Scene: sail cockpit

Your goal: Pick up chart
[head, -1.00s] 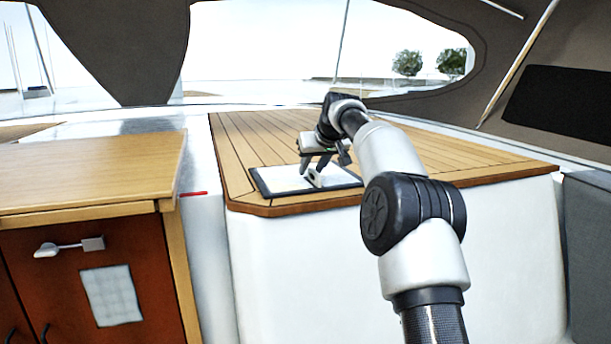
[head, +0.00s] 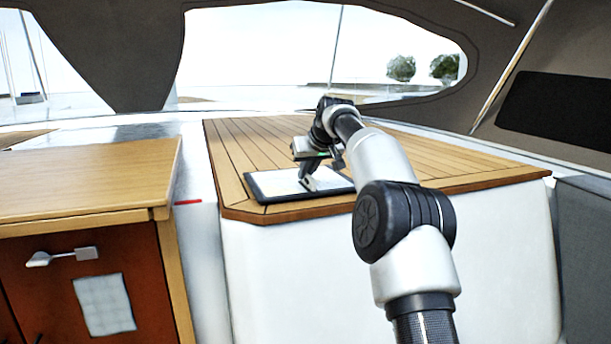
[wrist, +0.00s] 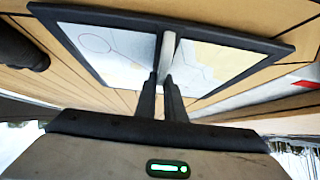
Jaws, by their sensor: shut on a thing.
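The chart (head: 272,182) is a flat white panel with a dark frame and a pale upright grip piece across its middle. It is at the front left corner of the teak-planked top. I cannot tell whether it rests on the planks or sits slightly above them. In the wrist view the chart (wrist: 115,50) shows faint map lines. My gripper (wrist: 164,76) is over its middle, with its fingers close together and shut on the grip piece. In the head view my gripper (head: 306,183) points down at the chart, and my arm hides part of the right side.
The teak-planked top (head: 460,160) is clear behind and to the right. A wooden counter (head: 80,180) with a red-brown cabinet stands at the left, across a narrow gap. A small red strip (head: 187,202) is in that gap. A dark canopy (head: 440,30) hangs overhead.

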